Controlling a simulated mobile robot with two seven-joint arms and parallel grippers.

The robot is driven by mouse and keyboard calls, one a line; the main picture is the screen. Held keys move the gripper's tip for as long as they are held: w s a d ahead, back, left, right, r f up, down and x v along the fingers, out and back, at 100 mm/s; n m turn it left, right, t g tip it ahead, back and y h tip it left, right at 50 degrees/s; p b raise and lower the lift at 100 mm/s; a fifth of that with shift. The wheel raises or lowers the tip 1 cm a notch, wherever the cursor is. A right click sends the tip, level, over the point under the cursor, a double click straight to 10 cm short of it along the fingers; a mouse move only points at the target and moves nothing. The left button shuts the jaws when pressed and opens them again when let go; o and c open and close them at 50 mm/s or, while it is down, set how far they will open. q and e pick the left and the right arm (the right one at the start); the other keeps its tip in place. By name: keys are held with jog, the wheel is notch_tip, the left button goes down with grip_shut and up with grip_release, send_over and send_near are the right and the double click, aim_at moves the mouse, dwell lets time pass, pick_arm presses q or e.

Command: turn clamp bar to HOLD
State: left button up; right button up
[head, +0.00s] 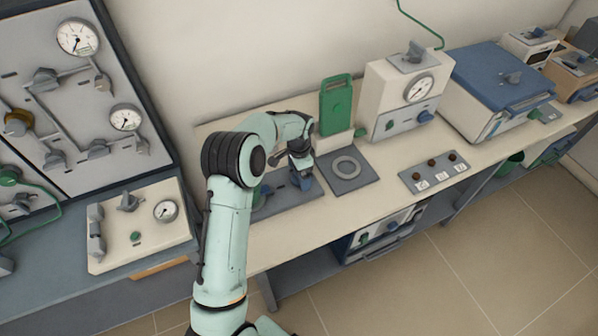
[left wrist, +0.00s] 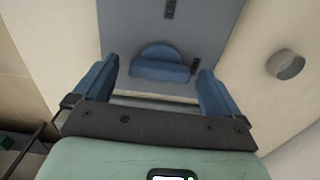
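A blue bar with a rounded disc behind it (left wrist: 160,68) sits on a grey-blue plate (left wrist: 215,25) in the left wrist view; it looks like the clamp bar. My left gripper (left wrist: 158,76) is open, with one blue finger to each side of the bar and visible gaps between. I cannot tell how far the fingertips are from the plate. Small dark marks on the plate are too small to read. In the head view my left gripper (head: 302,176) points down over the dark plate (head: 283,205) on the bench and hides part of it. My right gripper is not in view.
A square plate with a ring (head: 346,168) and an upright green panel (head: 336,105) stand close to the right. A box with a gauge (head: 405,95) is farther right. A sloped gauge panel (head: 140,225) is at left. The bench front (head: 345,215) is clear.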

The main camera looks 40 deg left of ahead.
pick_arm(q)
jog(key=shift+r, duration=0.1)
notch_tip(320, 180, up, 13)
jog(key=shift+r+p, duration=0.15)
jog(key=shift+p, duration=0.3)
dwell(0.8)
